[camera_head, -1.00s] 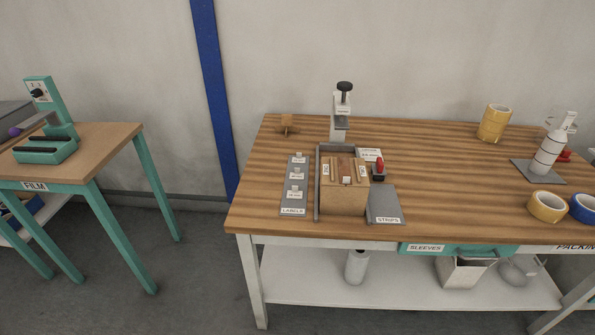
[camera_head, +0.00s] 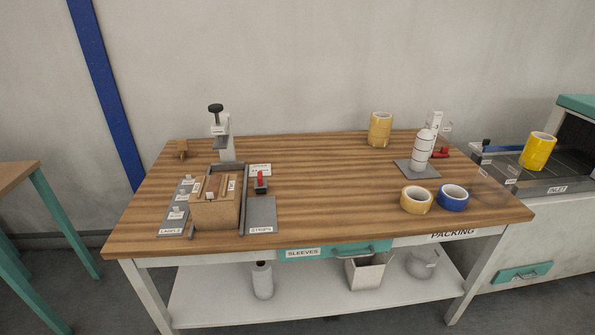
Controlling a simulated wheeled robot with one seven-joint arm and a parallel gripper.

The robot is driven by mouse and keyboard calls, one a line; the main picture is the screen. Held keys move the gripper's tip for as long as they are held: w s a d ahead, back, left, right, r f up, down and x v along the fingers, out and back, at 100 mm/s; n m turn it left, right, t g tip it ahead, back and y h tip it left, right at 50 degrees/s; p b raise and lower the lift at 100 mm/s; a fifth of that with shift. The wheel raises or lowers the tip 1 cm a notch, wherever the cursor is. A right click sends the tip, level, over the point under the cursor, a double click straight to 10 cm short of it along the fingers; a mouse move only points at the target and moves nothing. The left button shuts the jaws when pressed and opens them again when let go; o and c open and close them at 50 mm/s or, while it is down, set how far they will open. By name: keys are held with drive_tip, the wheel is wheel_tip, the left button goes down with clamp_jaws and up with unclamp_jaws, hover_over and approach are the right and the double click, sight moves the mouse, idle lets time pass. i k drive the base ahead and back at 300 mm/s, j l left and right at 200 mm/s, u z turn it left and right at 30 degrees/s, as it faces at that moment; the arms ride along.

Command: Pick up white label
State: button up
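White labels (camera_head: 178,213) sit in a column on the grey board marked LABELS (camera_head: 172,231), at the left of the wooden table. The labels are small, and their print is too small to read. A cardboard box (camera_head: 215,216) stands in a grey frame just right of that board, with a small white piece on its top. My gripper is not in the picture.
A grey board marked STRIPS (camera_head: 262,222) and a red-handled tool (camera_head: 261,181) lie right of the box. A clamp-like stand (camera_head: 222,140) rises behind it. Tape rolls (camera_head: 416,200) stand at the right. The table's middle (camera_head: 330,190) is clear.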

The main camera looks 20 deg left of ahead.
sight(188, 181)
drive_tip(key=j+z, duration=0.4)
drive_tip(key=j, duration=0.7)
drive_tip(key=j+z, duration=0.45)
drive_tip(key=j, duration=0.65)
drive_tip(key=k+j, duration=0.1)
drive_tip(key=j, duration=0.7)
drive_tip(key=k+j, duration=0.1)
drive_tip(key=j, duration=0.65)
drive_tip(key=k+j, duration=0.1)
drive_tip(key=j, duration=0.7)
drive_tip(key=k+j, duration=0.1)
drive_tip(key=j, duration=0.65)
drive_tip(key=k+j, duration=0.1)
drive_tip(key=j, duration=0.7)
